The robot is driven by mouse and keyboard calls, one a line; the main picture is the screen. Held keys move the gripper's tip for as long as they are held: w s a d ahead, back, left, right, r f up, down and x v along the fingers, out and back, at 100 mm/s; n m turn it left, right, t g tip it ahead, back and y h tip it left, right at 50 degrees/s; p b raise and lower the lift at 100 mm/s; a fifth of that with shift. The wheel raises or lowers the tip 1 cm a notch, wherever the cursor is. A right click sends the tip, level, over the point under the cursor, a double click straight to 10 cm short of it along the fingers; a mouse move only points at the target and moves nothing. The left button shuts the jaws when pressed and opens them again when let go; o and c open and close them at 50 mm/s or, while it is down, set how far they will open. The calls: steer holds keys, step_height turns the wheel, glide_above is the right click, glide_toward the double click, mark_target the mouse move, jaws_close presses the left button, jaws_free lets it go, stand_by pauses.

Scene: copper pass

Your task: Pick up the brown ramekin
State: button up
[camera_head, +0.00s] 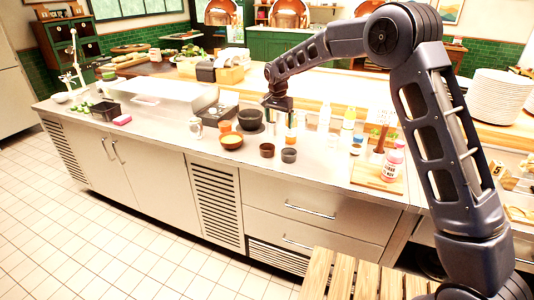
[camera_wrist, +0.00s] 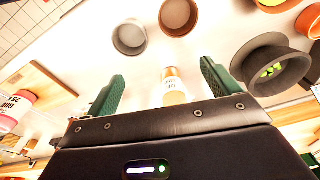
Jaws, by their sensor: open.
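The brown ramekin (camera_head: 267,150) stands upright near the front of the steel counter, beside a grey ramekin (camera_head: 289,155). In the wrist view the brown ramekin (camera_wrist: 179,17) is at the top edge, with the grey ramekin (camera_wrist: 129,38) to its left. My gripper (camera_head: 277,110) is above the counter, behind the brown ramekin and apart from it. In the wrist view its green fingers (camera_wrist: 162,72) are spread wide with nothing held between them.
An orange-brown bowl (camera_head: 231,141) and a dark pot (camera_head: 250,119) stand left of the ramekins. A cutting board (camera_head: 365,178) with a pink-labelled bottle (camera_head: 391,165) is to the right. Counter in front of the ramekins is clear.

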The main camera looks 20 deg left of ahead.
glide_toward(267, 147)
steer(key=f, duration=0.1)
steer(key=s+d+f, duration=0.1)
steer(key=f, duration=0.1)
steer(key=shift+s+d, duration=0.25)
steer(key=shift+s, duration=0.1)
steer(key=shift+f, duration=2.55)
steer(key=shift+c, duration=0.4)
steer(key=c, duration=1)
